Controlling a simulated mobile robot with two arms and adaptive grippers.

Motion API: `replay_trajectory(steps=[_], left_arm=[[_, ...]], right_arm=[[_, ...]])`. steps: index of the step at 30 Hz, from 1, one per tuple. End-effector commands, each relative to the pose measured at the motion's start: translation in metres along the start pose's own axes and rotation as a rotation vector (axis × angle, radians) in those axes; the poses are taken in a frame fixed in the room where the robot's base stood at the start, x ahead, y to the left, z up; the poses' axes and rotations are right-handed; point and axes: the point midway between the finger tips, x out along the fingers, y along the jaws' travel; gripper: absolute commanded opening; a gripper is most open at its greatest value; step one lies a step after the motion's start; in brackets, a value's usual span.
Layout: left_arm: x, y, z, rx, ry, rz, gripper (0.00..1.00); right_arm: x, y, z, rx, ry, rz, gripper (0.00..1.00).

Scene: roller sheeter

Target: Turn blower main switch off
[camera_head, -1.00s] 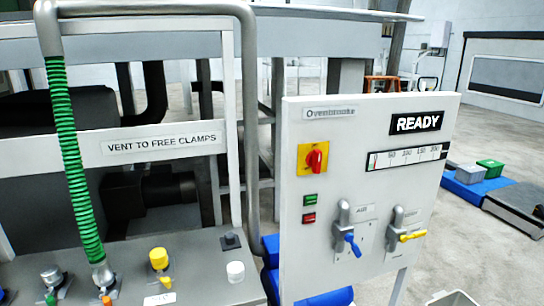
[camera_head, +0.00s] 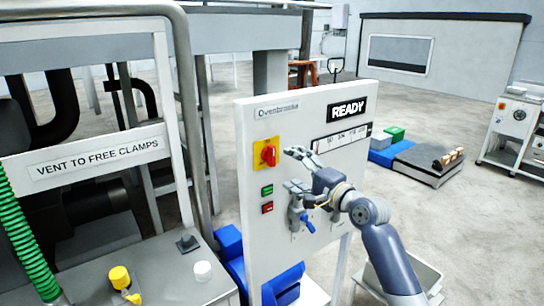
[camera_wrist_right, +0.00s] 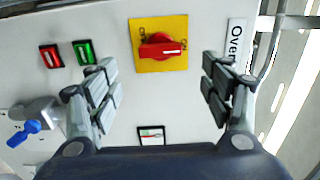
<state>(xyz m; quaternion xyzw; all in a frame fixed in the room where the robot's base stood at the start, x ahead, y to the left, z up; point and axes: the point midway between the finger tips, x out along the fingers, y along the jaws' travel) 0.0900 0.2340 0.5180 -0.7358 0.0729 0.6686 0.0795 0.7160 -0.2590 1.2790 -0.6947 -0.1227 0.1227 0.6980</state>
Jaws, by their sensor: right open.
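A red rotary switch (camera_head: 268,155) on a yellow square plate sits at the upper left of a white panel (camera_head: 250,228). In the right wrist view the red switch (camera_wrist_right: 161,46) has its handle lying across the picture, upright on the panel. I cannot read a label naming the blower. My right gripper (camera_head: 294,170) is open and empty in front of the panel, just right of the switch. In the right wrist view its fingers (camera_wrist_right: 160,82) are spread to either side of the plate, apart from the switch. My left gripper is not in view.
Green (camera_head: 267,190) and red (camera_head: 267,208) buttons sit below the switch. A blue-handled valve (camera_head: 307,222) is lower on the panel, beside my right arm. A bench with yellow (camera_head: 119,277) and white (camera_head: 202,270) knobs stands left.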

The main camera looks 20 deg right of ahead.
Motion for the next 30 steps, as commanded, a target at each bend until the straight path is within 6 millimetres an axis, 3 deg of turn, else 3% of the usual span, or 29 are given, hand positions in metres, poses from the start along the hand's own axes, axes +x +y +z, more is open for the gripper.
replay_trajectory(steps=[5,15,29,30], left_arm=[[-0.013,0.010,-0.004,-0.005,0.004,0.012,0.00],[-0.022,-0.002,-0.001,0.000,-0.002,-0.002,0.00],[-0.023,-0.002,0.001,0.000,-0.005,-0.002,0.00],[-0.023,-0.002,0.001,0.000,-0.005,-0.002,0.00]], right_arm=[[0.032,-0.003,0.001,0.001,-0.001,0.001,0.73],[0.073,-0.001,0.000,0.000,-0.001,0.000,0.73],[0.081,0.000,0.000,-0.002,0.000,0.000,0.73],[0.081,0.000,0.000,-0.002,0.000,0.000,0.64]])
